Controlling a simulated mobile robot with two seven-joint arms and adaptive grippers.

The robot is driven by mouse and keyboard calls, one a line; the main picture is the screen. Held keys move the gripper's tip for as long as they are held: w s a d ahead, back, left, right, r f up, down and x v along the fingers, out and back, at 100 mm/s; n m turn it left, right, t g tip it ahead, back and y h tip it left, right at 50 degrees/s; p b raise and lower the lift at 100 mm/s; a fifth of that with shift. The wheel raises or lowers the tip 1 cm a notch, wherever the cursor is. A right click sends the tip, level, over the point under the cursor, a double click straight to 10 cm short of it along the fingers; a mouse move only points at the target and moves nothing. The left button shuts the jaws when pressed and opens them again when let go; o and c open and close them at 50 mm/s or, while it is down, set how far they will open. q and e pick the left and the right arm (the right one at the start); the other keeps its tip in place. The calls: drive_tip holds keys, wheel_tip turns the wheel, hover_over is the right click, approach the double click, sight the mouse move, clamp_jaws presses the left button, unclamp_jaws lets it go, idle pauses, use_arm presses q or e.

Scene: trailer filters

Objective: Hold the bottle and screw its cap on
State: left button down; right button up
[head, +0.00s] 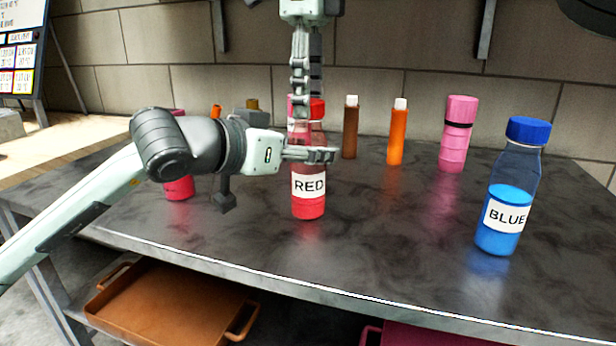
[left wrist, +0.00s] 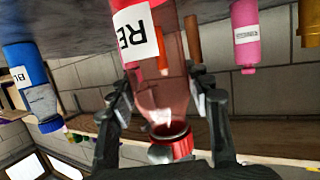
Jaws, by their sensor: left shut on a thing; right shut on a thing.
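The red bottle (head: 309,205), clear with red liquid and a "RED" label, stands upright on the dark table. My left gripper (head: 318,154) comes in from the left and is shut around its upper body. The bottle also shows upside down between the fingers in the left wrist view (left wrist: 172,85). The red cap (head: 317,108) is at the bottle's top, and it also shows at the neck in the left wrist view (left wrist: 183,146). My right gripper (head: 305,88) points down from above, shut on the cap. Its fingers partly hide the cap, and I cannot tell how tightly it sits.
A blue bottle (head: 505,200) with a blue cap stands at the right. A pink container (head: 456,135), an orange bottle (head: 397,135) and a brown bottle (head: 350,130) stand behind. An orange tray (head: 165,305) is under the table. The front middle of the table is clear.

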drive_tip(key=shift+c, duration=1)
drive_tip(key=o, duration=1.4)
drive_tip(key=shift+c, duration=0.2)
drive_tip(key=shift+r, duration=3.75)
use_arm(q)
drive_tip(key=c, duration=0.6)
unclamp_jaws()
